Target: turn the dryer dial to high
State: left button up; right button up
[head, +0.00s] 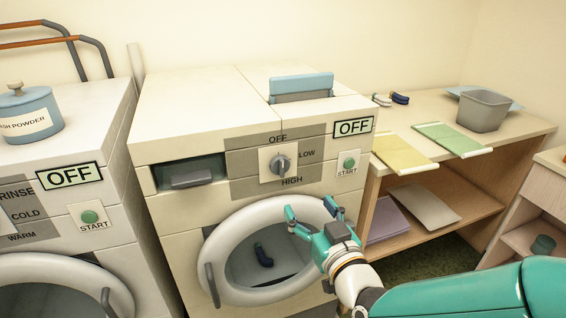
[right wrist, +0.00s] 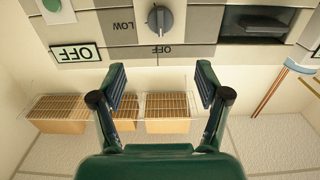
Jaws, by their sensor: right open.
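The dryer (head: 205,120) stands in the middle of the head view. Its grey dial (head: 280,164) is on the front panel, with OFF above, LOW to the right and HIGH below. The dial also shows upside down at the top of the right wrist view (right wrist: 160,19), where its pale mark faces OFF. The dryer's display (head: 353,127) reads OFF. My right gripper (head: 311,208) is open and empty, below the dial and in front of the round door. In the right wrist view its fingers (right wrist: 161,78) are spread, apart from the dial. My left gripper is out of view.
A green START button (head: 348,163) sits right of the dial. The round door (head: 222,262) is below, with a dark item visible inside. A washer (head: 60,200) stands at left. A shelf table (head: 400,115) at right holds folded cloths and a grey bin (head: 483,110).

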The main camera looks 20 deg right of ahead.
aim_at(283, 169)
jog(key=w+p, duration=0.3)
jog(key=w, duration=0.2)
jog(key=w+p, duration=0.3)
jog(key=w, duration=0.2)
jog(key=w+p, duration=0.2)
jog(key=w, duration=0.3)
jog(key=shift+a+p, duration=0.25)
jog(key=shift+p, duration=0.15)
